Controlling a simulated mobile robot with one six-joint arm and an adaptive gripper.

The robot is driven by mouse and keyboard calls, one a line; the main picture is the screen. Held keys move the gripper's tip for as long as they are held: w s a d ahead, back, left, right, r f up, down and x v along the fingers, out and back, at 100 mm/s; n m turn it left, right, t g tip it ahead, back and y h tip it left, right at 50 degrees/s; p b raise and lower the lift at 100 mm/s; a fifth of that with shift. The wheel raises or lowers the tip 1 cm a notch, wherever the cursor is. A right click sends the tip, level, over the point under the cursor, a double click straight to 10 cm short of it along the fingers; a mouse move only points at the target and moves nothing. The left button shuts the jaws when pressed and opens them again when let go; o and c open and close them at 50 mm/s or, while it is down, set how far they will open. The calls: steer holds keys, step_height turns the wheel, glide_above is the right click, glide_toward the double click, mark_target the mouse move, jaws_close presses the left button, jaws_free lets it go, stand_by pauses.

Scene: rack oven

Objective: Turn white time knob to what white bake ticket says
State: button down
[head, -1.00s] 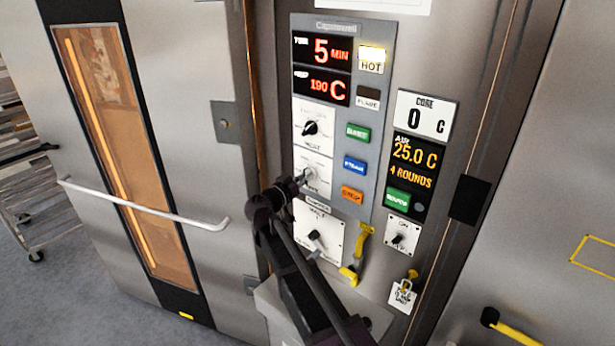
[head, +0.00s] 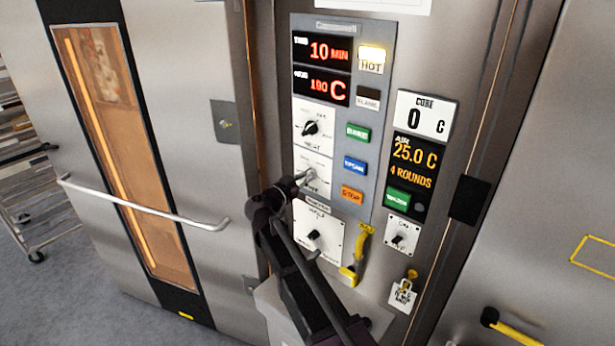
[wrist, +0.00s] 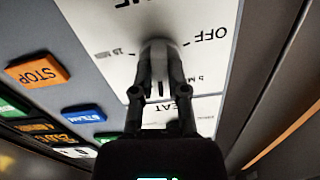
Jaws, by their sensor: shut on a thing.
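The white time knob (wrist: 158,48) sits on its white dial plate, between my fingertips in the wrist view. My gripper (wrist: 156,72) is shut on it; in the head view my gripper (head: 300,180) reaches the lower white dial plate (head: 322,163) from the left and below. The knob is mostly hidden by the fingers in the head view. The time display (head: 322,49) reads 10 MIN in red. A white sheet (head: 385,4) is cut off at the top edge and no writing on it can be read, so I cannot tell whether it is the bake ticket.
The heat knob (head: 310,128) is just above, under a red temperature display (head: 322,86). Green, blue and orange STOP (head: 352,195) buttons are close on the right. A black-knobbed plate (head: 335,240) and yellow lever (head: 361,250) are below. The oven door handle (head: 140,205) is left.

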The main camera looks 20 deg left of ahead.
steer(key=shift+m, duration=0.3)
steer(key=shift+m, duration=2.1)
steer(key=shift+m, duration=2.3)
steer(key=shift+m, duration=2.3)
